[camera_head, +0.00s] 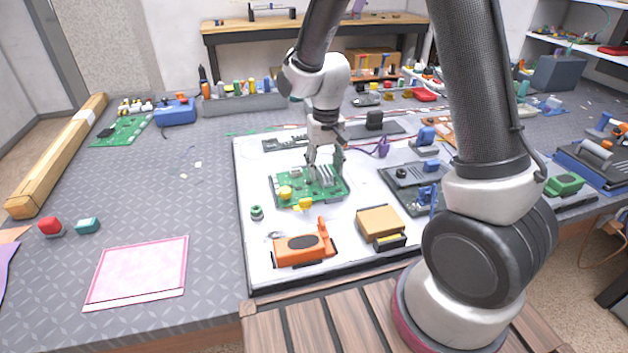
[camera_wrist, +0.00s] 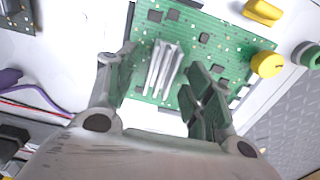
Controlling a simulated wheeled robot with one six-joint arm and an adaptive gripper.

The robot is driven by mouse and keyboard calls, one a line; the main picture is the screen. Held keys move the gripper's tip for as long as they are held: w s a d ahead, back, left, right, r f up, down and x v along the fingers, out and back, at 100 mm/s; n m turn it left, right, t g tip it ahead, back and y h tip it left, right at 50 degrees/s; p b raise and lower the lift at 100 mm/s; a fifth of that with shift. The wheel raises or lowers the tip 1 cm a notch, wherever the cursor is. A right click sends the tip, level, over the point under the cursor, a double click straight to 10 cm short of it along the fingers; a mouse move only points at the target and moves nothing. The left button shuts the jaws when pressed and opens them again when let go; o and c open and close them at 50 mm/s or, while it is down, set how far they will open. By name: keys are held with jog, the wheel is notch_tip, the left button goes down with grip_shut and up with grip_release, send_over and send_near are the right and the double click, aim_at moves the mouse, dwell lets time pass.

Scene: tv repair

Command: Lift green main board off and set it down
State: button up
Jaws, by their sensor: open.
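The green main board (camera_head: 315,196) lies flat on the white panel (camera_head: 253,180), near its middle left. It carries a silver finned heat sink, dark chips and yellow parts. It also shows in the wrist view (camera_wrist: 210,62). My gripper (camera_head: 323,168) is directly over the board, pointing down. In the wrist view my gripper (camera_wrist: 160,85) has its two fingers apart, one on each side of the silver heat sink (camera_wrist: 163,68). I cannot tell whether the fingertips touch the board. Nothing is held.
A pink mat (camera_head: 138,272) lies bare on the grey bench at the left. An orange tool (camera_head: 302,247) and a tan box (camera_head: 380,224) sit on the panel in front of the board. Another green board (camera_head: 122,130) lies at the back left. Open bench surrounds the pink mat.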

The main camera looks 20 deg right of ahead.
jog(key=shift+f, duration=0.7)
grip_shut()
jog(key=shift+r, duration=0.1)
notch_tip(320, 180, up, 10)
jog(key=shift+f, duration=0.1)
